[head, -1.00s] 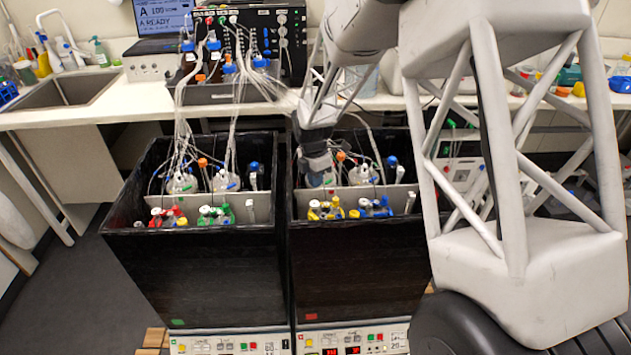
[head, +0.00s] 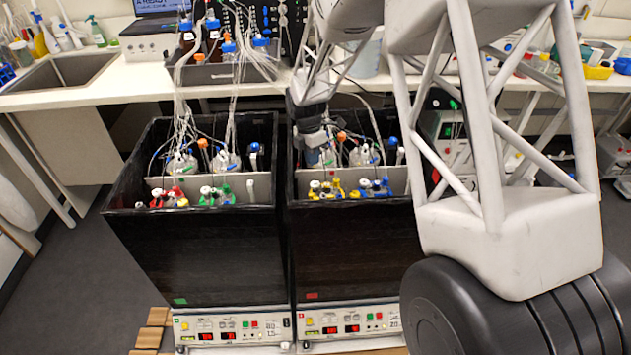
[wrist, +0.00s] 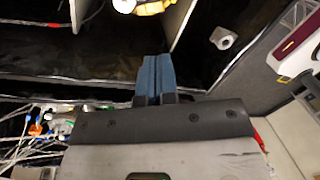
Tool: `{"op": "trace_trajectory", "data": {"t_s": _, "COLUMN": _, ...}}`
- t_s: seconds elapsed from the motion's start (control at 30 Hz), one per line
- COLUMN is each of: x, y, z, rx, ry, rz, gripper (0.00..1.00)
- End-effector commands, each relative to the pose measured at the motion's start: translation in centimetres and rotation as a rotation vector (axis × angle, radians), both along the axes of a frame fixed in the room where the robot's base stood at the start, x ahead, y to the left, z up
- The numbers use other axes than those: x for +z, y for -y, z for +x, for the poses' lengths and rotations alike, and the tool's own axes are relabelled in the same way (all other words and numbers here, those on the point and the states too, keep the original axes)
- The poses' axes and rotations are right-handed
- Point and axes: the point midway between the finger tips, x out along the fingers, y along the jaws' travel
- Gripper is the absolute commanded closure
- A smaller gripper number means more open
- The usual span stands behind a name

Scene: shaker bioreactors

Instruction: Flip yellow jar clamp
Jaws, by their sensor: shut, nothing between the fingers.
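The yellow jar clamp (head: 327,190) belongs to the yellow-marked jar in the front left part of the right black box. Only its top shows over the box's front wall in the head view. In the wrist view, a yellow part with a white cap (wrist: 150,6) shows at the top edge, cut off by the frame. My gripper (head: 316,154) points down into the right box, behind and slightly left of the yellow clamp. In the wrist view its blue fingers (wrist: 156,78) are pressed together and empty, apart from the yellow part. The clamp's exact position is too small to tell.
The right black box (head: 350,250) also holds blue-marked tops (head: 375,187) beside the yellow ones, with a light divider behind. The left black box (head: 200,255) holds red and green tops. Tubes (head: 235,110) run up to the bench. My arm blocks the right side.

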Motion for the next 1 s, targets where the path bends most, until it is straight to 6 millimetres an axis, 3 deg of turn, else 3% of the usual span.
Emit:
{"op": "trace_trajectory", "data": {"t_s": 0.37, "x": -3.0, "y": 0.3, "z": -0.5, "rx": 0.000, "ry": -0.003, "rz": -0.001, "gripper": 1.00}}
{"op": "trace_trajectory", "data": {"t_s": 1.0, "x": -11.9, "y": 1.1, "z": -1.8, "rx": 0.000, "ry": -0.001, "rz": -0.001, "gripper": 1.00}}
